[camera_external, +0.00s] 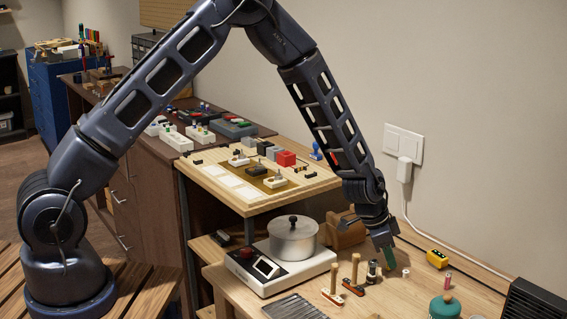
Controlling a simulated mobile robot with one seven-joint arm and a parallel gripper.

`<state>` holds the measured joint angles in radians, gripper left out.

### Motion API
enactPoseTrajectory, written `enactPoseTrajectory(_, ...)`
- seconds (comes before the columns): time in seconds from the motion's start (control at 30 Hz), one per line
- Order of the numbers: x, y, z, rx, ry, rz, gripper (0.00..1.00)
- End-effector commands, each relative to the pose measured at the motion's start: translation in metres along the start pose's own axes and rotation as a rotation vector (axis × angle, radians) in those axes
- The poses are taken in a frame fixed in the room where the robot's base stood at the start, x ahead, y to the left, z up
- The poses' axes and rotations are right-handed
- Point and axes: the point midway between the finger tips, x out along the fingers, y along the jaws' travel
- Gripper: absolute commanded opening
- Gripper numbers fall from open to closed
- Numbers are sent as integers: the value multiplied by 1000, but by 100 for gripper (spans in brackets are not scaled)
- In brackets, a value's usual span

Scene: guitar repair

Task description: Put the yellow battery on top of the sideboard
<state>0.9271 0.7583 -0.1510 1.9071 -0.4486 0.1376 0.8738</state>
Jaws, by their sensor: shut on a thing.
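My gripper (387,258) points down over the light wooden bench at the right and is shut on a small green thing, which I cannot identify for sure. A small yellow block with dark marks (437,259), which looks like the yellow battery, lies on the bench to the right of my gripper and apart from it. The sideboard (143,192), dark brown with metal handles, stands at the left behind my arm. Its top holds several pedals and white boxes.
A scale (268,271) with a metal pot (293,240) stands left of my gripper. Wooden-handled tools (354,275) and a green jar (444,307) stand in front. A raised wooden board (206,178) with parts lies between bench and sideboard. A charger cable (408,205) hangs on the wall.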

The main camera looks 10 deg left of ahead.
Motion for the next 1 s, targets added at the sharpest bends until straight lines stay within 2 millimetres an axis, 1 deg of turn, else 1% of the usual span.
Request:
enactPoseTrajectory(0.17,2,0,1,-1,0,0,0)
enactPoseTrajectory(0.2,3,0,1,-1,0,0,14)
enactPoseTrajectory(0.27,2,0,1,0,0,0,26)
enactPoseTrajectory(0.3,2,0,1,0,0,0,34)
enactPoseTrajectory(0.67,0,0,0,0,0,0,34)
enactPoseTrajectory(0.77,-8,0,-1,0,1,-1,34)
enactPoseTrajectory(0.87,-20,-1,-1,1,3,-2,34)
enactPoseTrajectory(1.0,-43,0,-1,0,2,-1,34)
